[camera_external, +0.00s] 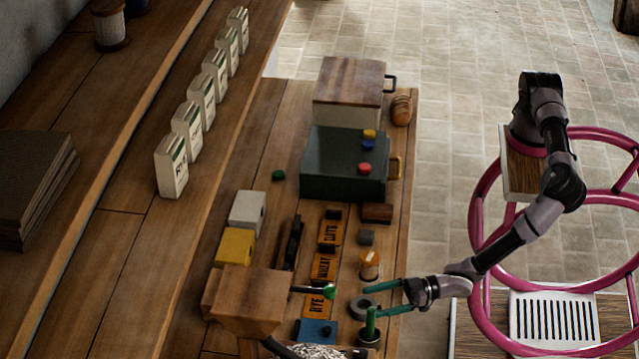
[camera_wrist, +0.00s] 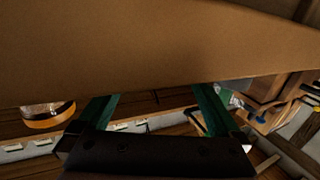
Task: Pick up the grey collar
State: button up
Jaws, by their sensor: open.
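The grey collar (camera_external: 355,309) is a thick ring lying flat near the right edge of the wooden bench in the external view. My gripper (camera_external: 375,301) comes in from the right with its two green fingers spread. The fingertips are at the collar's right side, one toward its far side and one toward its near side; I cannot tell whether they touch it. In the wrist view my gripper (camera_wrist: 155,105) is open, and a large tan surface fills the top. I cannot make out the collar there.
A green-handled item in a dark cup (camera_external: 369,338) stands close in front of the collar. An amber-and-white jar (camera_external: 370,265) stands just behind it. Lettered plates (camera_external: 322,268) lie to the left.

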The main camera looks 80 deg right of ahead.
aim_at(372, 305)
jog(key=x, duration=0.4)
jog(key=shift+a, duration=0.1)
jog(key=c, duration=1.3)
